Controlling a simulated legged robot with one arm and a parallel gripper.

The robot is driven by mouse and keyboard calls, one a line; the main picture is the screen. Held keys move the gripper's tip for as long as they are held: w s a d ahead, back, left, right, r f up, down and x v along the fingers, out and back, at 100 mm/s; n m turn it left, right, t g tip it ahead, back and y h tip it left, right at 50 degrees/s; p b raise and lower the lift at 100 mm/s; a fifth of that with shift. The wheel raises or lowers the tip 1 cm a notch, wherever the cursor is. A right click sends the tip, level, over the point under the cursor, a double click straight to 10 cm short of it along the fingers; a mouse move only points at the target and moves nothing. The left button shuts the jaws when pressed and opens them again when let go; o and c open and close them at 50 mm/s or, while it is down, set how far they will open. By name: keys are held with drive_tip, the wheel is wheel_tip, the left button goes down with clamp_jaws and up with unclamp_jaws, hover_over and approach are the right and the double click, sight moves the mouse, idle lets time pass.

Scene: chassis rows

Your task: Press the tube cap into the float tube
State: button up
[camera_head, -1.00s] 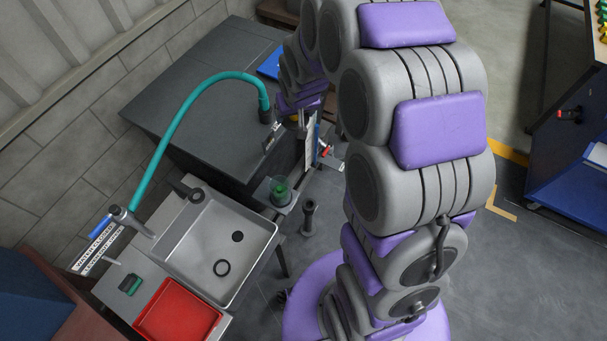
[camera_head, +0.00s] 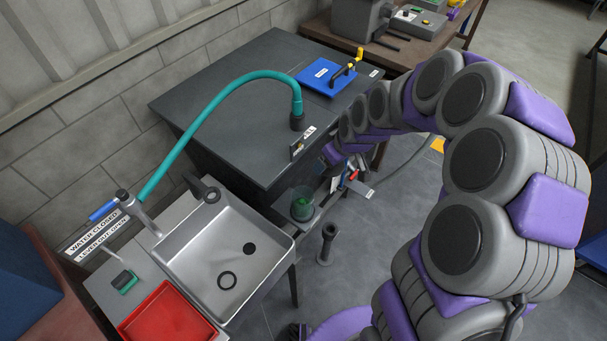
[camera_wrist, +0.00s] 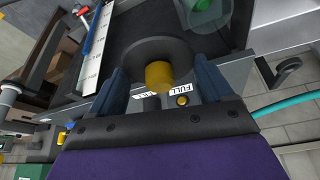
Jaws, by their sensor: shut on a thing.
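In the wrist view my gripper (camera_wrist: 158,66) has its two blue fingers on either side of a dark round piece (camera_wrist: 156,49) with a yellow stub (camera_wrist: 159,75), which looks like the tube cap. It is held between the fingers. In the head view the end of my arm is at the front edge of the dark bench, and the fingers and cap cannot be made out. A clear cup-like tube with a green piece inside (camera_head: 302,204) stands below the bench front. I cannot tell whether this is the float tube. A white scale strip (camera_wrist: 97,48) shows at upper left in the wrist view.
The dark bench (camera_head: 240,105) carries a teal hose (camera_head: 215,100) and a blue plate (camera_head: 325,75) with a yellow-tipped handle. A steel sink (camera_head: 222,258) and a red tray (camera_head: 165,317) are at lower left. A dark stand (camera_head: 327,243) is on the floor beside the sink.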

drive_tip(key=shift+s+a+f+n+g+y+b, duration=0.2)
drive_tip(key=shift+s+a+f+n+g, duration=0.65)
drive_tip(key=shift+n, duration=1.4)
drive_tip(key=shift+s+a+f+n+g+y+b, duration=0.1)
drive_tip(key=shift+s+a+f+n+g+y, duration=0.25)
drive_tip(key=shift+a+f+n+g, duration=1.15)
drive_tip(key=shift+s+a+f+n+g+y+b, duration=0.2)
drive_tip(key=shift+s+a+f+n, duration=0.45)
drive_tip(key=shift+a+n, duration=1.65)
drive_tip(key=shift+d+n+t+b, duration=0.25)
drive_tip(key=shift+d+n+b, duration=0.15)
drive_tip(key=shift+d+n, duration=0.4)
drive_tip(key=shift+f+b, duration=0.65)
drive_tip(key=shift+f, duration=0.65)
drive_tip(key=o, duration=1)
wheel_tip(320, 180, up, 16)
drive_tip(key=p, duration=0.3)
hover_over(327, 170)
drive_tip(key=shift+w+a+f, duration=0.1)
drive_tip(key=shift+f, duration=0.1)
drive_tip(key=shift+r, duration=0.15)
